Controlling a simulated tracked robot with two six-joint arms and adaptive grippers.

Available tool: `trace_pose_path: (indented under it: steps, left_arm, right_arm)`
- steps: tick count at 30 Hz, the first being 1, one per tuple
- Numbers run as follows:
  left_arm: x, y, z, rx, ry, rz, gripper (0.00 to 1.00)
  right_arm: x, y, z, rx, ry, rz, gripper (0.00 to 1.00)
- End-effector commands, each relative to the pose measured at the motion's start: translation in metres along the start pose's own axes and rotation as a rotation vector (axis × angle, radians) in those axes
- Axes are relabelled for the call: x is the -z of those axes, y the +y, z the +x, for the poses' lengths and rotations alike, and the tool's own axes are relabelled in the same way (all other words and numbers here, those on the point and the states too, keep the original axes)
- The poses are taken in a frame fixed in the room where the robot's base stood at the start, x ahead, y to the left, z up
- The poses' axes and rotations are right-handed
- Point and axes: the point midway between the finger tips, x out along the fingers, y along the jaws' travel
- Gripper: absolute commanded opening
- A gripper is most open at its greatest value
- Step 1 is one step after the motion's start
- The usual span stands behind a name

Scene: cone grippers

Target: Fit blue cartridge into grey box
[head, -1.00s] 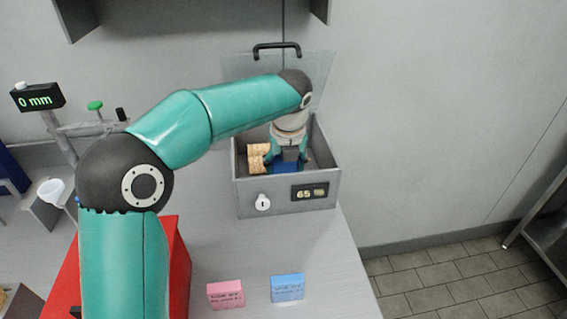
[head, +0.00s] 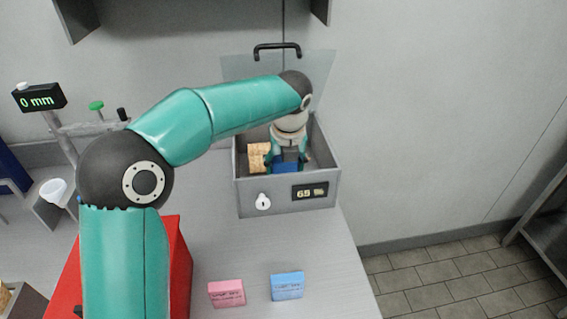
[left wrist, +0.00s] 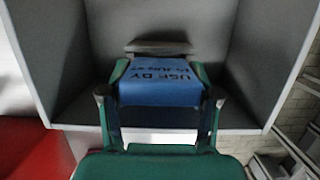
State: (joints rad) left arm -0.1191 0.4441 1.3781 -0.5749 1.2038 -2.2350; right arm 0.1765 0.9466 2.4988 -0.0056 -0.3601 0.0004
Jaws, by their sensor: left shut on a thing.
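The grey box (head: 270,203) stands on the table with its clear lid raised; its front carries a small display reading about 65 and a white knob. My left gripper (head: 288,163) reaches down inside the box and is shut on the blue cartridge (head: 284,168). In the left wrist view the blue cartridge (left wrist: 160,82) shows "USE BY" print between the fingers (left wrist: 160,105), with the grey box walls (left wrist: 75,50) around it. Whether the cartridge touches the box floor, I cannot tell. My right gripper is not in view.
A tan cork-like block (head: 257,158) is in the box, left of the gripper. A pink block (head: 227,293) and a light blue block (head: 287,286) stand on the front of the table. A red box (head: 180,270) is behind my arm. A gauge (head: 38,98) reads 0 mm.

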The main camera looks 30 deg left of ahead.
Motion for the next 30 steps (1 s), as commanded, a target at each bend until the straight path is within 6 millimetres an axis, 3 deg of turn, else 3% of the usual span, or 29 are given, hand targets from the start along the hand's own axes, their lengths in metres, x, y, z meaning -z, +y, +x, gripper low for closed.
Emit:
trace_pose_path:
  steps: [30]
  left_arm:
    - [0.005,-0.001,0.017,0.0,0.0,0.0,0.25]
  right_arm:
    - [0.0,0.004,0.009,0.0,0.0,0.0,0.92]
